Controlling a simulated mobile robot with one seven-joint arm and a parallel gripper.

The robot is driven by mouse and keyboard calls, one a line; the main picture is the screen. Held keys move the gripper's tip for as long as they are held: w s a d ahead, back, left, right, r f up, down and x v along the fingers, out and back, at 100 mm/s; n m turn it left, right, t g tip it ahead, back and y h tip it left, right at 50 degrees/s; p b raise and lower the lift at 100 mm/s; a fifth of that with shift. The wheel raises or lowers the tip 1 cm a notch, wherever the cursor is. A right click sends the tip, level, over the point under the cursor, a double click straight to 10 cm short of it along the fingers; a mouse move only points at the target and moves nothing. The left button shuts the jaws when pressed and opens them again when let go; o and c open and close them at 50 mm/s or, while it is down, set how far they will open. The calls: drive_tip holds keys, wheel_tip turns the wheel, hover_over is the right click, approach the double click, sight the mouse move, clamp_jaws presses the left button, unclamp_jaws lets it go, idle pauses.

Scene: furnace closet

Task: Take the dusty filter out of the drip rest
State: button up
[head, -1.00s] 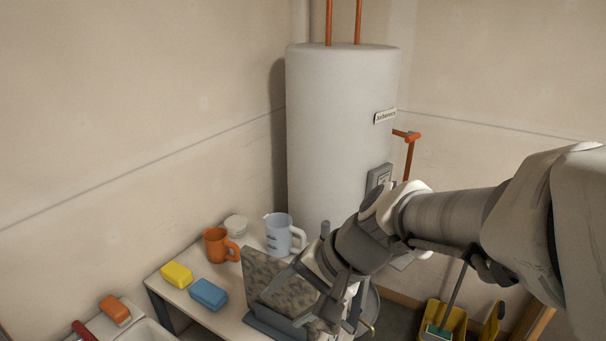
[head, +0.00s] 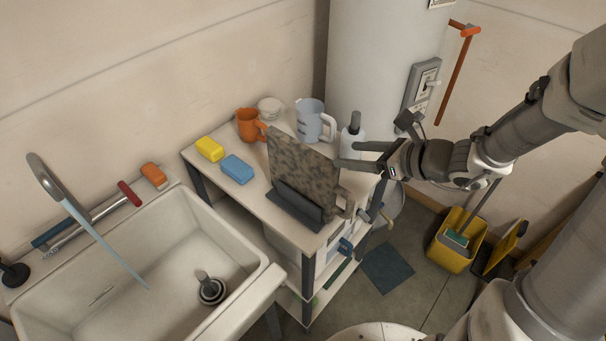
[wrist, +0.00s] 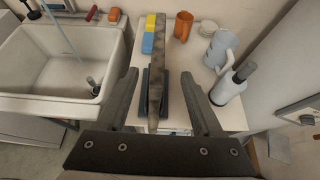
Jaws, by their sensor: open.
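The dusty filter (head: 300,165) is a mottled grey-brown slab standing on edge in the dark grey drip rest (head: 295,207) on a small table. A mottled handle shows at its lower right. My gripper (head: 347,156) is open at the filter's right edge. In the wrist view, the filter (wrist: 157,65) runs between the two open fingers of my gripper (wrist: 159,78), with a gap on each side. The drip rest (wrist: 167,103) shows on both sides of the filter's base. I cannot tell how far the fingers overlap it in depth.
A spray bottle (head: 351,138) and a measuring jug (head: 312,120) stand close behind the filter. An orange mug (head: 250,124), a yellow sponge (head: 209,149) and a blue sponge (head: 237,169) are to its left. A sink (head: 170,240) lies left; a water heater (head: 375,60) rises behind.

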sight(315, 154)
drive_tip(key=x, duration=0.8)
drive_tip(key=shift+a+b, duration=0.1)
drive_tip(key=shift+b, duration=0.25)
drive_tip(key=shift+f+x, duration=0.25)
drive_tip(key=shift+x, duration=2.4)
drive_tip(key=shift+s, duration=0.15)
clamp_jaws()
